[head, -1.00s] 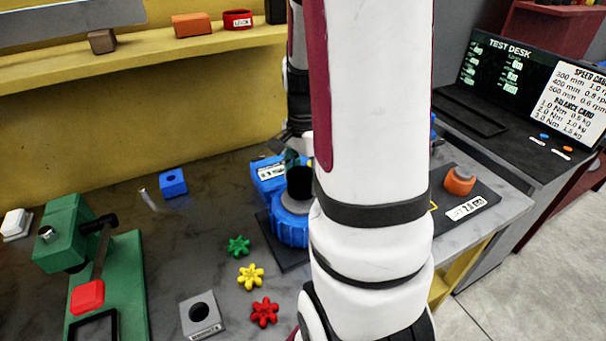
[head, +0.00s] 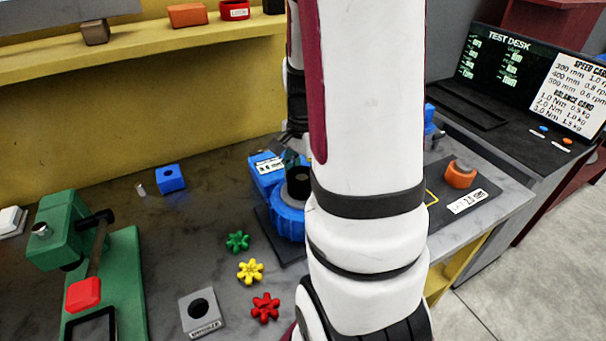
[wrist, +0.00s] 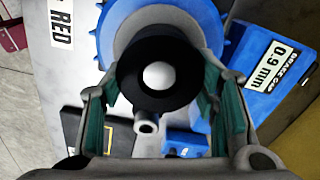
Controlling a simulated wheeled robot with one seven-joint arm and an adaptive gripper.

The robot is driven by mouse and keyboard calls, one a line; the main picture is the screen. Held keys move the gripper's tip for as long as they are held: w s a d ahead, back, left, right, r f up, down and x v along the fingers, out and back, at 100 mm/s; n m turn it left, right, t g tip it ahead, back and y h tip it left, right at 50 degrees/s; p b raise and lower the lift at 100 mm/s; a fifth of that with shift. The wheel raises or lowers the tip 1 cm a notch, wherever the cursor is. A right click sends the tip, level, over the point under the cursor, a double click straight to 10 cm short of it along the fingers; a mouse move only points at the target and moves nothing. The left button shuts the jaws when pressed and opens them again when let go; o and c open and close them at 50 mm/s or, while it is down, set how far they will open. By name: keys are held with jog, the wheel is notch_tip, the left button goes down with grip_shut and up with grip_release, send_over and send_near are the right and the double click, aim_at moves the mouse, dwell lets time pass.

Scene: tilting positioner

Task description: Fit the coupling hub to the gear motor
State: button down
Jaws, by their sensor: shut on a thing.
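The coupling hub appears as a black ring (wrist: 142,87) between my fingers in the wrist view. A round pale end shows in its bore, perhaps the motor shaft; I cannot tell how deep it sits. My gripper (wrist: 160,66) is shut on the hub with its green-padded fingers on either side. The blue gear motor (wrist: 200,22), with a toothed rim, is behind the hub. In the head view the dark hub (head: 298,185) is at the blue toothed body (head: 288,222). My gripper (head: 291,158) is mostly hidden there by my arm.
A blue block labelled 0.9 mm (wrist: 255,85) is beside the motor. Green (head: 237,242), yellow (head: 250,271) and red (head: 265,307) star pieces lie left of it. A grey block (head: 201,312) and green press (head: 105,275) stand further left. An orange knob (head: 460,174) is at right.

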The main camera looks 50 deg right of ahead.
jog(key=shift+f, duration=0.15)
jog(key=c, duration=0.5)
grip_release()
notch_tip(320, 180, up, 12)
jog(key=shift+r, duration=0.1)
dwell(0.4)
jog(key=s+a+r+n+t, duration=0.1)
jog(key=a+r+n, duration=0.1)
jog(key=a+n, duration=0.4)
jog(key=s+a+r+n+t, duration=0.2)
jog(key=a+n, duration=0.5)
jog(key=a, duration=0.3)
jog(key=s+a+r+n+t, duration=0.1)
jog(key=a+r+n+t, duration=0.1)
jog(key=a+n, duration=0.5)
jog(key=shift+s+a+r, duration=0.4)
jog(key=shift+a+r, duration=0.2)
jog(key=shift+a, duration=0.25)
